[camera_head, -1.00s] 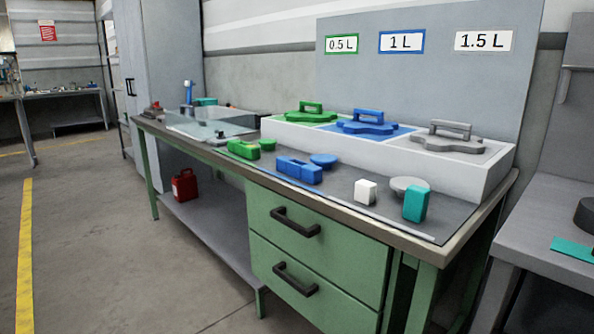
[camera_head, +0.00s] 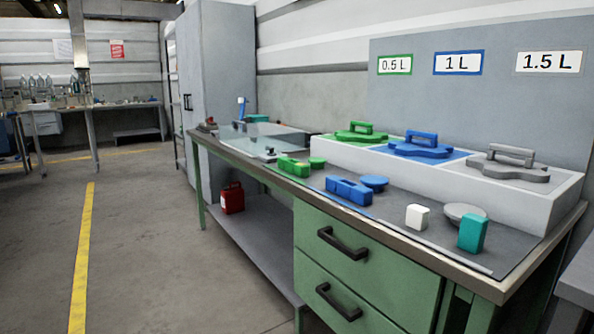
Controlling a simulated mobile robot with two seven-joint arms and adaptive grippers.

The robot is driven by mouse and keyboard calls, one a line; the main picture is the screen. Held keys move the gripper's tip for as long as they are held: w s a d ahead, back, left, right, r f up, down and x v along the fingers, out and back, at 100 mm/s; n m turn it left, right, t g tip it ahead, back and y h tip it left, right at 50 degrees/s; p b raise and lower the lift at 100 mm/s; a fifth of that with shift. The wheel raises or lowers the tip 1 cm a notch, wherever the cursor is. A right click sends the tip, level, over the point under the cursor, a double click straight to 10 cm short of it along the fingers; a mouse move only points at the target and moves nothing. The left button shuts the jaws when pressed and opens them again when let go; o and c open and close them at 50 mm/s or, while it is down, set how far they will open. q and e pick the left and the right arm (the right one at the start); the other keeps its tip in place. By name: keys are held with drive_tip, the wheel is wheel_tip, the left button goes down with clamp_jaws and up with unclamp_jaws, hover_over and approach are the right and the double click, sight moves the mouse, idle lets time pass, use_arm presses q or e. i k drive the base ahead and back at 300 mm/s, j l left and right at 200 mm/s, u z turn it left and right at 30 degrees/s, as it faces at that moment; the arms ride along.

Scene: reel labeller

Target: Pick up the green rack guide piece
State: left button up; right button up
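A green flat piece with a raised handle (camera_head: 361,133) sits in the left section of the white tray, below the 0.5 L label; it looks like the green rack guide piece. A smaller green block (camera_head: 293,166) lies on the bench mat in front, with a small green round piece (camera_head: 317,162) beside it. Neither of my grippers shows in the head view.
The white tray (camera_head: 524,217) also holds a blue handled piece (camera_head: 420,145) and a grey one (camera_head: 510,163). Blue blocks (camera_head: 349,190), a white block (camera_head: 417,217) and a teal block (camera_head: 472,233) lie along the front. The floor left of the bench is open.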

sight(299, 170)
drive_tip(key=z, duration=1.7)
drive_tip(key=u, duration=1.85)
drive_tip(key=j+z, duration=0.1)
drive_tip(key=z, duration=0.8)
drive_tip(key=i+j+z, duration=0.1)
drive_tip(key=j+z, duration=0.75)
drive_tip(key=j, duration=0.2)
